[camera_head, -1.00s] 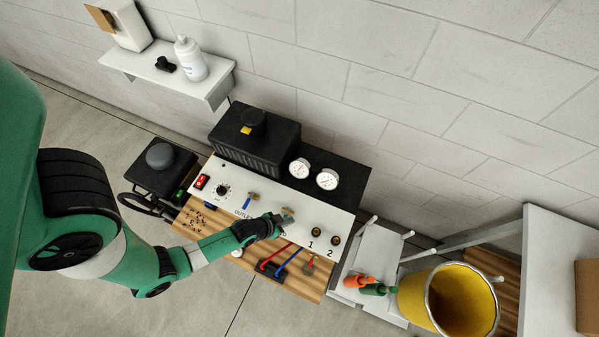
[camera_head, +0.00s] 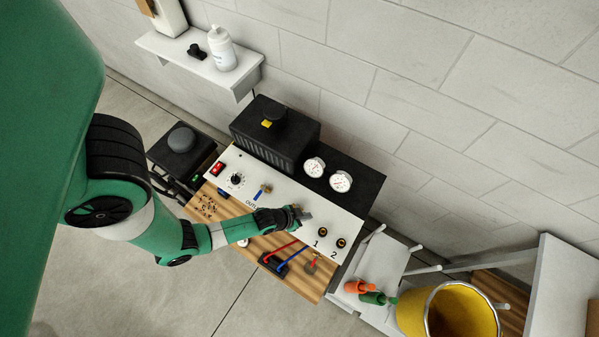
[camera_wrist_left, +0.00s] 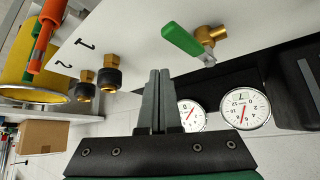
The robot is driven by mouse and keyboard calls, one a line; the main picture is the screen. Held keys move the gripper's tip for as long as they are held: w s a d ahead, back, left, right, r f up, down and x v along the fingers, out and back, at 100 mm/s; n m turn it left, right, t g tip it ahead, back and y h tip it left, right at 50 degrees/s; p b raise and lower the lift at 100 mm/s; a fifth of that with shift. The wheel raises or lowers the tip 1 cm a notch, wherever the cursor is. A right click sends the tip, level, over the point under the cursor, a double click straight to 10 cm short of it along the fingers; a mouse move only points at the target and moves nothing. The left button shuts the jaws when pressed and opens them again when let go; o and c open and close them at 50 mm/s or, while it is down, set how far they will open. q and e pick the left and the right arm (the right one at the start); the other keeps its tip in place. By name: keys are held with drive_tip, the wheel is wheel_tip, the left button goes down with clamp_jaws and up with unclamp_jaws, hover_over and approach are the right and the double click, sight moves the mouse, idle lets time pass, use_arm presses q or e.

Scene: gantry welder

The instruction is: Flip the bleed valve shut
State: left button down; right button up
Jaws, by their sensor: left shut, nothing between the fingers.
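The green-handled valve (camera_wrist_left: 186,40) with a brass body is on the white panel (camera_wrist_left: 130,25) in the left wrist view. Its handle lies at a slant, pointing up and left from the body. My left gripper (camera_wrist_left: 160,72) is shut and empty, its fingertips just below the handle in that view. A gap shows between them in the picture. In the head view my left gripper (camera_head: 302,214) is over the panel, left of outlets 1 and 2, and the green handle cannot be made out there. My right gripper is not in view.
A blue-handled valve (camera_head: 262,190) is on the panel left of my gripper. Two gauges (camera_head: 327,174) and a black box (camera_head: 275,133) stand behind. Brass fittings (camera_head: 331,237) are to the right. Tools (camera_head: 283,262) lie on the wooden bench below.

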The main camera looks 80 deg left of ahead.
use_arm(q)
drive_tip(key=shift+w+d+r+p, duration=0.15)
drive_tip(key=shift+w+r+p, duration=0.2)
drive_tip(key=shift+r, duration=0.3)
drive_tip(key=s+a+r, duration=0.1)
drive_tip(key=r, duration=0.1)
drive_tip(key=s+r, duration=0.2)
drive_tip(key=s+a+r, duration=0.1)
drive_tip(key=s, duration=0.1)
drive_tip(key=shift+a+r+p, duration=0.35)
drive_tip(key=shift+r+p, duration=0.05)
drive_tip(key=shift+s+r, duration=0.2)
drive_tip(key=shift+r, duration=0.2)
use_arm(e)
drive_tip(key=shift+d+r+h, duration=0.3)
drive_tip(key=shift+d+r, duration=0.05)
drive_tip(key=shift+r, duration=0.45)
